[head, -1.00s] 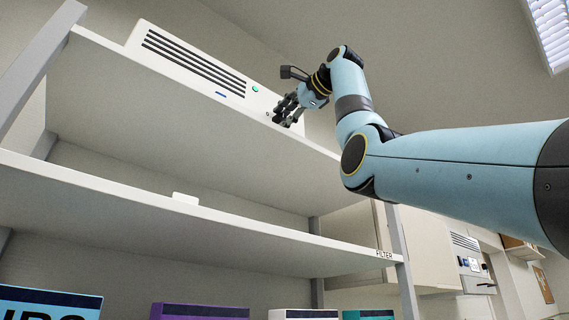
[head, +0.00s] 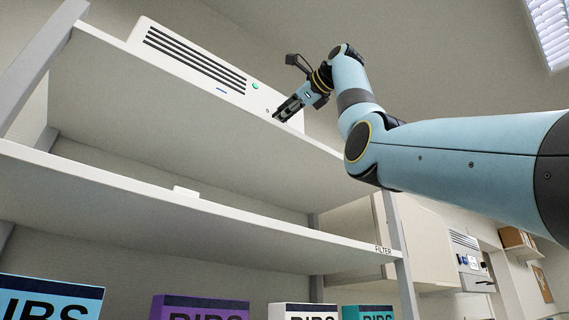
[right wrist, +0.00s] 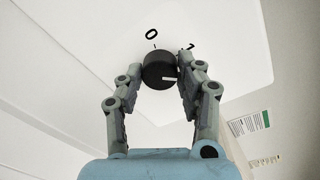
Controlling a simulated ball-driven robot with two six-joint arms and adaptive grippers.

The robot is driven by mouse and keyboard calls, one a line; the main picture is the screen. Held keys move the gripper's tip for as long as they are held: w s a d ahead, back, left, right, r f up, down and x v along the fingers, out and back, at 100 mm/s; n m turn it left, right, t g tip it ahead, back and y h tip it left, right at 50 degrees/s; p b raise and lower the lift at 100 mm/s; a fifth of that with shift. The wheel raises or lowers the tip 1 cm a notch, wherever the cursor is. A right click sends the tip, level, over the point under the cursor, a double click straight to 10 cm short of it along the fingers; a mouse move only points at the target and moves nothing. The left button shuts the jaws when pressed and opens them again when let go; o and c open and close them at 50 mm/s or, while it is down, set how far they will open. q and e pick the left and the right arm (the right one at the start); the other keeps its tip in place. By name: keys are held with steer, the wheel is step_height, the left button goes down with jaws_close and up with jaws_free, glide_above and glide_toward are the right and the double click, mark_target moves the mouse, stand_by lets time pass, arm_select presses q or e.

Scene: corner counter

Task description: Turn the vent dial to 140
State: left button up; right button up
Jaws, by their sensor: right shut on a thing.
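The white vent unit (head: 160,61) with dark slots, a green button and a blue strip sits on top of the upper shelf in the head view. Its black round dial (right wrist: 158,68) shows in the right wrist view, with a white pointer line towards its right side. A 0 is printed above the dial and a 1 to its upper right; other marks are hidden. My right gripper (head: 282,112) is at the unit's right end, shut on the dial, one finger on each side in the right wrist view (right wrist: 166,69). My left gripper is out of view.
The upper shelf (head: 200,105) runs just below the vent unit. A lower shelf (head: 200,213) carries a FILTER label. Several boxes (head: 200,304) stand at the bottom. A wall device (head: 470,262) is at the right. Open air lies in front of the shelves.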

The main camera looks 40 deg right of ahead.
steer(key=shift+w+f, duration=0.1)
steer(key=shift+f, duration=0.05)
steer(key=o, duration=1.1)
steer(key=shift+d, duration=0.1)
steer(key=shift+o, duration=0.2)
steer(key=s+d, duration=0.1)
steer(key=s, duration=1.1)
steer(key=shift+r, duration=0.3)
